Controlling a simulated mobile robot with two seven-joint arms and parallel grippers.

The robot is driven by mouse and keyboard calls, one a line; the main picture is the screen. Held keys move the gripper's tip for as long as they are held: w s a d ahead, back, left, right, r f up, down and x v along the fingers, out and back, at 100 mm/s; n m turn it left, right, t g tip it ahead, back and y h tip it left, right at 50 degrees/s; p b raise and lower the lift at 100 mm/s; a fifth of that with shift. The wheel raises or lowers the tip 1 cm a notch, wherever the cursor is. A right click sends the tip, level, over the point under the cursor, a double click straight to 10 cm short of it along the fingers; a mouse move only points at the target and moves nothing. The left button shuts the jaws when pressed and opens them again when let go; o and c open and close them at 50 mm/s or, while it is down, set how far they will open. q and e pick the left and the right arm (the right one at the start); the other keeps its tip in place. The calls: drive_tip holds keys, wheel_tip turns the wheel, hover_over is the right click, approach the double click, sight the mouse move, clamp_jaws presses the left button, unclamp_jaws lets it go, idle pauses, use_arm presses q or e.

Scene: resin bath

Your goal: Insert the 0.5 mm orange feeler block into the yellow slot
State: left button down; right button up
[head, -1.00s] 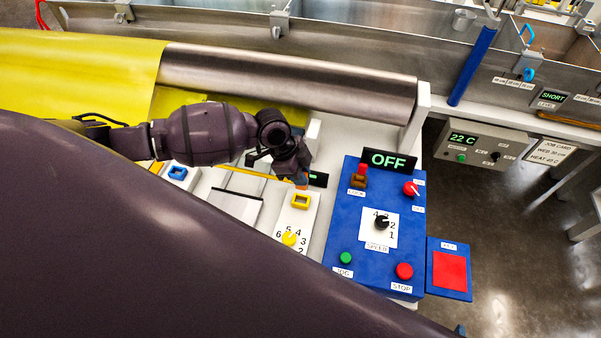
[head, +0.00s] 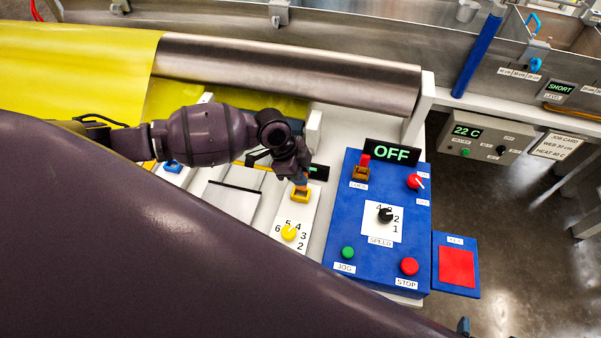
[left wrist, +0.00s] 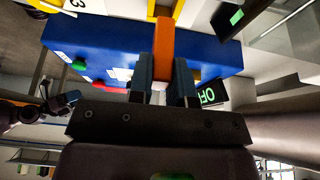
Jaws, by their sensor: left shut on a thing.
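My left gripper (head: 298,178) is shut on the orange feeler block (left wrist: 164,45), which points out beyond the fingers. In the head view the block (head: 301,186) is upright, with its lower end at the yellow slot (head: 301,197) on the white panel. In the left wrist view yellow edges of the slot (left wrist: 178,9) show on both sides of the block's tip. I cannot tell how deep the tip sits, if it is inside. My right gripper (left wrist: 65,102) seems to show small and dark in the left wrist view; its jaws are unclear.
A yellow dial (head: 289,232) with numbers sits in front of the slot. A blue control box (head: 340,222) with an OFF display (head: 391,152) stands close to the right. A blue slot (head: 172,166) lies to the left, partly behind my arm. A steel roller (head: 290,80) runs behind.

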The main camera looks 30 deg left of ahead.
use_arm(q)
drive_tip(key=shift+f+b, duration=0.9)
drive_tip(key=shift+f, duration=0.55)
drive_tip(key=shift+f+b, duration=0.35)
drive_tip(key=shift+f, duration=0.35)
drive_tip(key=c, duration=1)
unclamp_jaws()
drive_tip(key=shift+a+r, duration=0.2)
drive_tip(key=shift+r, duration=0.25)
drive_tip(key=v, duration=0.9)
drive_tip(key=shift+s+a+r+p, duration=0.1)
drive_tip(key=shift+r+p, duration=0.25)
drive_tip(key=shift+r, duration=0.05)
